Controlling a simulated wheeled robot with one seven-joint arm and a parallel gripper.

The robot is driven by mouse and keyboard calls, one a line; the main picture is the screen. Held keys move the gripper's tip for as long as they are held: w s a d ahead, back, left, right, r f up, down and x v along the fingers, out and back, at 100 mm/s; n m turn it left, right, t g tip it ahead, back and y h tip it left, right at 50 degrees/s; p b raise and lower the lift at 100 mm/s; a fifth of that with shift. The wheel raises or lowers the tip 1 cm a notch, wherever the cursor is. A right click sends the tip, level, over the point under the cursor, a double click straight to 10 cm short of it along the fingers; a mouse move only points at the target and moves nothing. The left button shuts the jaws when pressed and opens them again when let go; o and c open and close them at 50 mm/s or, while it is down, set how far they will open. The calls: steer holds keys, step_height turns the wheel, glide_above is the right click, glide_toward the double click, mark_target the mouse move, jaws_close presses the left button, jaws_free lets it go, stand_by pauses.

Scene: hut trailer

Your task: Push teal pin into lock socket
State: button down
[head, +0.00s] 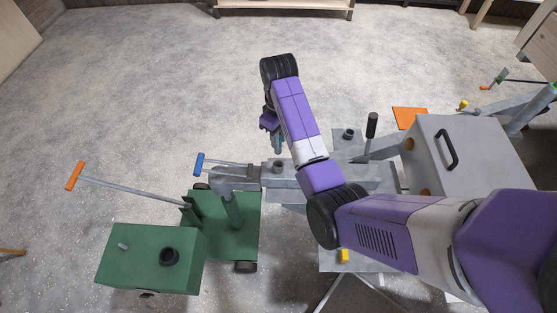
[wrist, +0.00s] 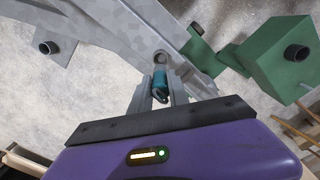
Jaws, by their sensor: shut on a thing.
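The teal pin (wrist: 160,84) shows in the wrist view between the two grey fingers of my gripper (wrist: 159,80), which is shut on it. The pin's far end points at a round socket (wrist: 161,56) in the grey metal hitch part. Whether the tip touches or enters the socket cannot be told. In the head view my gripper (head: 275,136) hangs over the trailer's grey drawbar, with a small teal-grey bit of the pin (head: 278,146) below it. My arm hides part of the drawbar there.
A green cart (head: 222,248) with a green box (head: 150,260) and a blue-handled lever (head: 199,163) stands left of the hitch. A black-handled lever (head: 372,125) and a grey box (head: 470,150) are on the right.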

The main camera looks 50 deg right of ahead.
step_height(320, 180, down, 10)
stand_by(0.5)
steer(key=shift+f, duration=0.1)
steer(key=c, duration=1.3)
jaws_free()
steer(key=shift+o, duration=0.2)
